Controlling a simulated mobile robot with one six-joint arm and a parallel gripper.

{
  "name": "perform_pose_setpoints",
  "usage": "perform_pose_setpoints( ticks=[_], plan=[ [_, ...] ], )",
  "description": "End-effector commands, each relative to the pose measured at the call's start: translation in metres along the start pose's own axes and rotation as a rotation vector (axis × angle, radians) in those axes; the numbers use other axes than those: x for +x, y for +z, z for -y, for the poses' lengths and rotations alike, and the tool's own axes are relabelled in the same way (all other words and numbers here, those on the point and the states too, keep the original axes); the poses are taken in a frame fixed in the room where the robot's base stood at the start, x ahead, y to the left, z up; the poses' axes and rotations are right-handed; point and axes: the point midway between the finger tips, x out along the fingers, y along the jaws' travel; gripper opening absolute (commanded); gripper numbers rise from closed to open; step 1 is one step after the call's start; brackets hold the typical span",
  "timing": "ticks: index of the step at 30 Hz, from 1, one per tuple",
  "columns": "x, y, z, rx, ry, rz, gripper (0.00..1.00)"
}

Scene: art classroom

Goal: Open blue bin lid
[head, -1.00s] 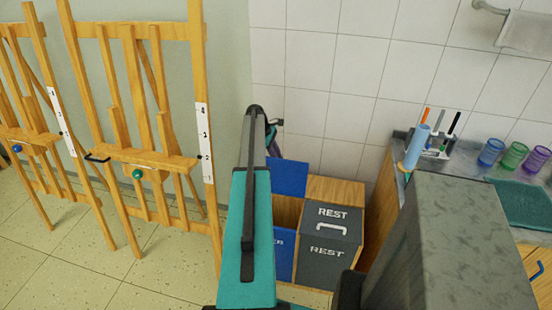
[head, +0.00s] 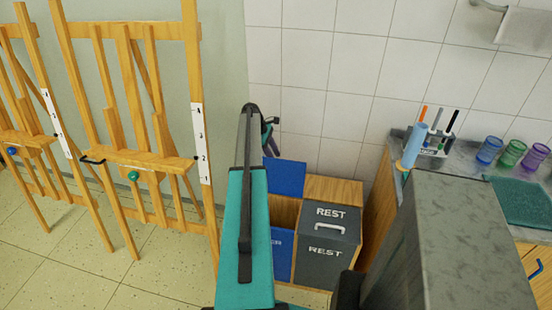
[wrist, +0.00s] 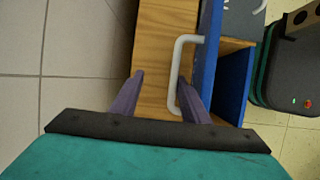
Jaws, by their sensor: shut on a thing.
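The blue bin (head: 282,257) stands by the tiled wall, partly hidden behind my arm in the head view. Its blue lid (head: 287,178) stands raised, and the opening below it shows. In the wrist view the lid (wrist: 208,55) appears nearly edge-on, with a white handle (wrist: 175,72) on its face. My gripper (wrist: 160,80) has its purple fingers on either side of the handle and is shut on it. In the head view my arm mostly hides the gripper.
A grey bin marked REST (head: 329,235) with its lid down stands right of the blue bin. Wooden easels (head: 150,160) stand at the left. A counter (head: 470,180) with cups and a pen holder is at the right. Floor is clear before the easels.

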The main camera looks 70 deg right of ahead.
Motion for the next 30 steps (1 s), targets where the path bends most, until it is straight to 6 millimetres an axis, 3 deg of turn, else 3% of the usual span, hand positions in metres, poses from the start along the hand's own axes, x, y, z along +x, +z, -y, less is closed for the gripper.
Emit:
perform_pose_setpoints(
  ticks=[1,21,30],
  plan=[
    [-0.013,-0.001,-0.008,0.001,0.023,-0.003,0.28],
    [-0.105,0.004,-0.002,0.002,0.008,0.004,0.28],
    [-0.127,0.005,0.0,0.002,0.004,0.006,0.28]
  ],
)
